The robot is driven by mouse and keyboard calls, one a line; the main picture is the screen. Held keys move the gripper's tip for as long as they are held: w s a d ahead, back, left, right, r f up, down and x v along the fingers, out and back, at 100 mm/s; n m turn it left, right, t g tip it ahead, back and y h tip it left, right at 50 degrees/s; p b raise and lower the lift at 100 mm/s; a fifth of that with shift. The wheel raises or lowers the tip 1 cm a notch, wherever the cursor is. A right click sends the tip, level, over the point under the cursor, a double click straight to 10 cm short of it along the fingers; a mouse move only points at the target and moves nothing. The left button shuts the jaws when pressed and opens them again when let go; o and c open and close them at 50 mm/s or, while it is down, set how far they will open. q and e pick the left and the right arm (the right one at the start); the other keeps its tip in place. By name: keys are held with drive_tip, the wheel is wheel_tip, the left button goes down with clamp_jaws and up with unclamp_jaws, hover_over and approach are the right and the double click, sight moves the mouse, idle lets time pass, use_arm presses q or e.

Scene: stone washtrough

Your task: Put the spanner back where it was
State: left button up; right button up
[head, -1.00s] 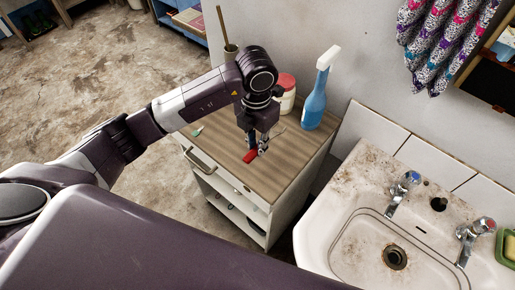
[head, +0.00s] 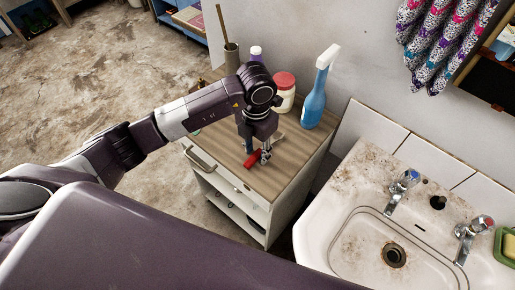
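My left gripper (head: 261,156) points down at the wooden top of the cabinet (head: 215,151). Its fingertips are beside or around a small red object (head: 252,160), low over or on the top. I cannot tell whether the fingers are closed on it. A small grey piece (head: 279,137) shows just behind the gripper, partly hidden; it may be part of the spanner, but it is too small to be sure. No other spanner shape can be made out. My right gripper is out of view.
A stained sink (head: 345,222) with two taps is at the right. The front right of the top is clear.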

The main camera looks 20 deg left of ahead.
sight(257, 153)
use_arm(q)
drive_tip(key=shift+r, duration=0.2)
drive_tip(key=shift+w+r, duration=0.1)
drive_tip(key=shift+r, duration=0.2)
wheel_tip(257, 153, up, 11)
drive_tip(key=b, duration=0.2)
drive_tip(key=shift+r, duration=0.2)
